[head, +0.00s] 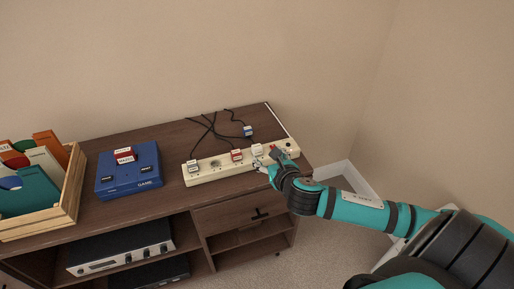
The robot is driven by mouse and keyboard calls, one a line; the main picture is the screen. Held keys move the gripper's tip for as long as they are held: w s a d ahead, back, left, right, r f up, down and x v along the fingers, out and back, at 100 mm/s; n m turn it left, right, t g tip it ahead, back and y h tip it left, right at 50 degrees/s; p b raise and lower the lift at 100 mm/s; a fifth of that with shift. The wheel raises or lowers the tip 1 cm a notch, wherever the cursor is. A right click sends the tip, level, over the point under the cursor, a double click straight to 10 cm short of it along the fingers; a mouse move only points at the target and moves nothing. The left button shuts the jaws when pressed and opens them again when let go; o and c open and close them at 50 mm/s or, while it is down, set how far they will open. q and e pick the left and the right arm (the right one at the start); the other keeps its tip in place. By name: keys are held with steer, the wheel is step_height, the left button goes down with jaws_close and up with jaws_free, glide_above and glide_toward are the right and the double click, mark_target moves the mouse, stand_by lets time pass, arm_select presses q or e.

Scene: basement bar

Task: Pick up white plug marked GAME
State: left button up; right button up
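A cream power strip (208,172) lies along the top of the brown cabinet. A white plug (192,165) sits at its left end, a red plug (236,155) right of the middle, and another white plug (257,150) near the right end. A blue-and-white plug (248,131) lies behind the strip. The plug labels are too small to read, so I cannot tell which is marked GAME. My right gripper (267,163) is at the strip's right end, just in front of the right white plug. Whether it touches that plug or is open is unclear. My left gripper is out of view.
A blue console (130,180) marked GAME stands left of the strip. A wooden crate (70,190) of colourful sleeves is at the far left. Black cables (210,128) run behind the strip. A silver receiver (122,262) is on the shelf below. Walls are close behind and right.

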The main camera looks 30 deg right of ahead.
mark_target(258, 147)
steer(key=shift+s+f+x, duration=0.1)
steer(key=shift+f+x, duration=0.05)
steer(key=shift+x, duration=1.85)
steer(key=shift+s+f+x, duration=0.1)
steer(key=shift+f+x, duration=0.05)
steer(key=shift+x, duration=1.8)
steer(key=shift+f+x, duration=0.1)
steer(key=shift+x, duration=1.9)
steer(key=shift+s+d, duration=0.1)
steer(key=shift+d, duration=0.05)
steer(key=c, duration=1.2)
steer(key=shift+r, duration=0.1)
